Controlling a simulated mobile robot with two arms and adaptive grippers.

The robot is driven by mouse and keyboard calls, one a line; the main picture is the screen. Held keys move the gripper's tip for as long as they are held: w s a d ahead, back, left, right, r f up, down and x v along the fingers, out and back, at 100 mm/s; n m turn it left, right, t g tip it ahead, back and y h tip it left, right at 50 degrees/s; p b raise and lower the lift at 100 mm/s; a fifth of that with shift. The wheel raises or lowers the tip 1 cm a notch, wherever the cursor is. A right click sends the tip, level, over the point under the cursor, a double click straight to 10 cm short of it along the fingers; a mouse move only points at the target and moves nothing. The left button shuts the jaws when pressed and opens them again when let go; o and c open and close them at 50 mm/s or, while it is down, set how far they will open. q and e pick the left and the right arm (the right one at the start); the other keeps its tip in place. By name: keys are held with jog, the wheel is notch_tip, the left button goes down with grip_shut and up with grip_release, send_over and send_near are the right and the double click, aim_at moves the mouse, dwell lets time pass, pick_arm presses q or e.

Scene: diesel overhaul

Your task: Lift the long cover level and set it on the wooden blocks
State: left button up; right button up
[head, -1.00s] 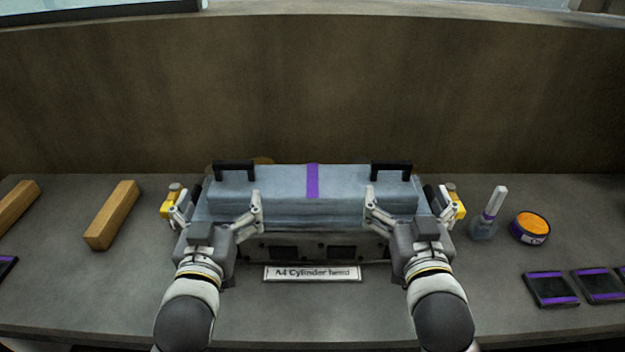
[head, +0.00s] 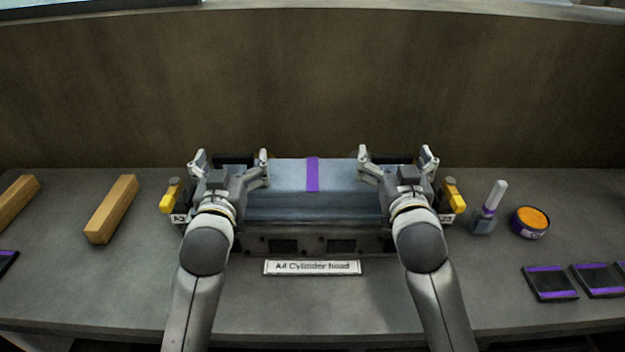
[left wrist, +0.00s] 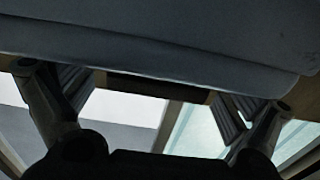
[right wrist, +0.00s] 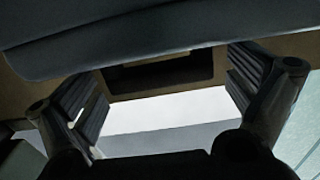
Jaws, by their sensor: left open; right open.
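The long cover (head: 335,176) is grey-blue with a purple band across its middle. It lies on the cylinder head (head: 310,242) and has a black handle near each end. My left gripper (head: 231,160) is open at the left handle, which shows between its fingers in the left wrist view (left wrist: 140,86). My right gripper (head: 397,156) is open at the right handle, which shows between its fingers in the right wrist view (right wrist: 160,74). In the head view the grippers mostly hide both handles. Two wooden blocks (head: 111,208) (head: 16,202) lie apart on the left.
Yellow parts (head: 172,197) (head: 453,196) stand at both ends of the head. A label plate (head: 311,268) lies in front. A brush bottle (head: 487,212), an orange-topped tin (head: 530,222) and dark purple-banded pads (head: 550,284) are on the right. A wall closes the back.

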pick_arm(q)
jog(key=shift+w, duration=0.2)
pick_arm(e)
jog(key=shift+w, duration=0.2)
pick_arm(q)
jog(key=c, duration=2.2)
pick_arm(e)
jog(key=c, duration=2.2)
pick_arm(q)
jog(key=shift+r, duration=0.3)
pick_arm(e)
jog(key=shift+r, duration=0.25)
